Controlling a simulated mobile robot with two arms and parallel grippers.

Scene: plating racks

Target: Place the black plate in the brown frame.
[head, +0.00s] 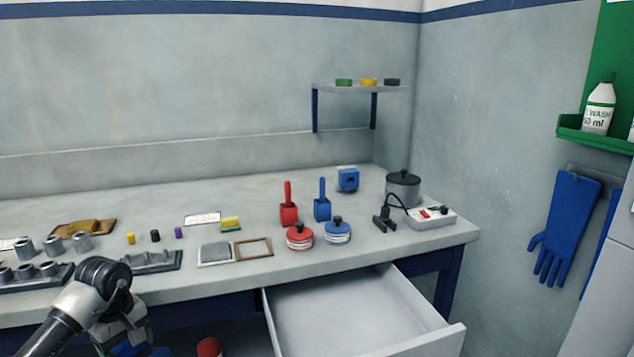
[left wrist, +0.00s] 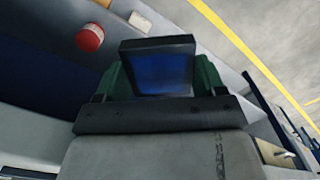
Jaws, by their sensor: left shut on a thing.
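The brown frame (head: 269,242) lies flat on the bench, its inside showing only bench top. Touching or close to its left is a grey square plate (head: 215,252) in a pale frame. My left gripper (head: 122,338) is low at the bottom left, in front of the bench edge; its fingers are partly hidden. In the left wrist view the gripper (left wrist: 161,78) has green finger pads shut on a dark-edged square piece (left wrist: 160,44) with a deep blue face. I cannot tell for sure that this is the black plate. My right gripper is not in view.
An open white drawer (head: 355,315) juts out below the bench. Red (head: 300,236) and blue (head: 338,232) round pots stand right of the frame. A grey rack (head: 150,262) and metal cups (head: 53,243) stand left. A red-topped object (head: 209,346) is below.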

